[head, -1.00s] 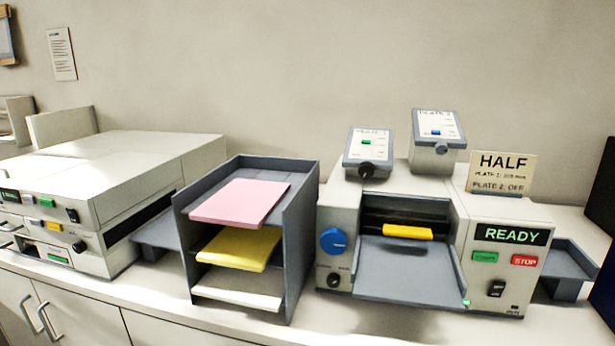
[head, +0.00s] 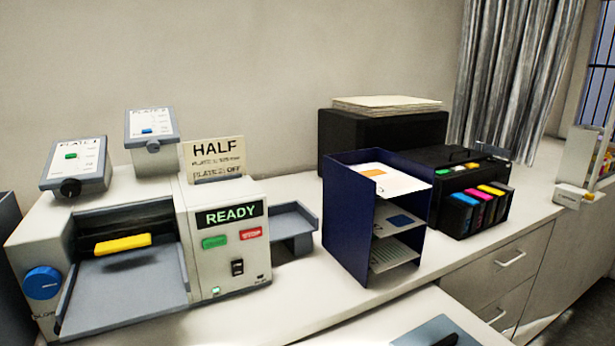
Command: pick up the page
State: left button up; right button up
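A dark blue tray stack (head: 345,220) stands on the counter right of the folding machine. A white page with an orange patch (head: 388,180) lies on its top shelf and sticks out past the front edge. A page with a blue patch (head: 400,221) lies on the middle shelf. A striped or lined sheet (head: 392,254) lies on the bottom shelf. I cannot tell which of these is the page of the task. Neither of my grippers shows in the head view.
The machine (head: 225,250) with a READY display and a HALF card (head: 214,154) stands at left. A black printer (head: 465,165) with coloured cartridges stands right of the trays, and a black box (head: 380,135) with papers on top (head: 388,105) stands behind. A grey-blue board (head: 437,332) shows at the bottom edge.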

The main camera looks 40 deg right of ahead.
aim_at(391, 183)
jog(key=z, duration=1.85)
jog(key=u, duration=0.2)
jog(key=l+u, duration=1.45)
